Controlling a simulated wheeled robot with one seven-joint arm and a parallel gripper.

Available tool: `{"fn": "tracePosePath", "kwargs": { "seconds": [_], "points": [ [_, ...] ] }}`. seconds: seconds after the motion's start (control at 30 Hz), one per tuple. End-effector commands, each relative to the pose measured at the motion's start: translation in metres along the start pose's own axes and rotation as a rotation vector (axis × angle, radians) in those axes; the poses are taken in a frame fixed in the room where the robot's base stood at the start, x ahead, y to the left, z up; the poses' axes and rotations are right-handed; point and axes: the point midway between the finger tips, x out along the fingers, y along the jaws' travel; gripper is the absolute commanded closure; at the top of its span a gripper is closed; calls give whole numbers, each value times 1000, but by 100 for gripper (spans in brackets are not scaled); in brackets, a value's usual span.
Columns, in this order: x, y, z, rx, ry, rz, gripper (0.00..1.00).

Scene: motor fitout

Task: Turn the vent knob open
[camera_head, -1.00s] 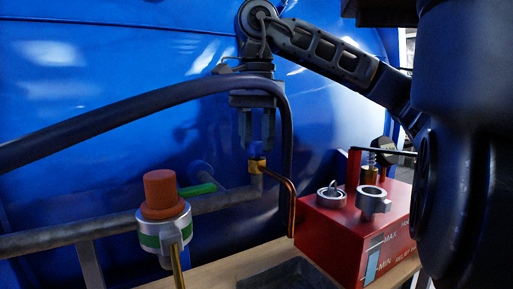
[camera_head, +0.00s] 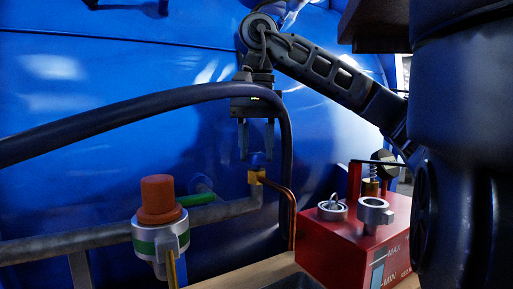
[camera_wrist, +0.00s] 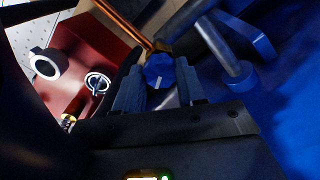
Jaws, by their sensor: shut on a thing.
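The vent knob is a small blue knob (camera_head: 257,159) on top of a brass fitting (camera_head: 256,176) at the end of a grey pipe. In the wrist view the knob (camera_wrist: 159,70) faces me, with a pale pointer line toward its lower edge. My gripper (camera_head: 257,158) comes down from above. Its two dark fingers stand on either side of the knob and are shut on it; in the wrist view the gripper (camera_wrist: 158,92) has a finger left and right of it. The exact contact is hard to see.
A thick dark hose (camera_head: 150,108) arches past my gripper. A copper tube (camera_head: 287,205) runs from the fitting toward a red box (camera_head: 335,240) with metal rings on top. An orange-capped grey valve (camera_head: 158,205) stands at front left. The blue tank wall (camera_head: 110,60) is behind.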

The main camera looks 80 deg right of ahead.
Motion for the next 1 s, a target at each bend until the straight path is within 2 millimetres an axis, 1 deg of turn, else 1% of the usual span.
{"fn": "tracePosePath", "kwargs": {
  "seconds": [0.2,0.23,0.5,0.77,0.87,1.0],
  "points": [
    [0,0,0,0,0,-2,91],
    [0,0,0,0,0,-2,60],
    [0,0,0,1,0,-1,35],
    [-3,0,0,2,0,0,35],
    [-12,0,0,2,2,0,35],
    [-36,0,0,3,2,0,35]
  ]
}}
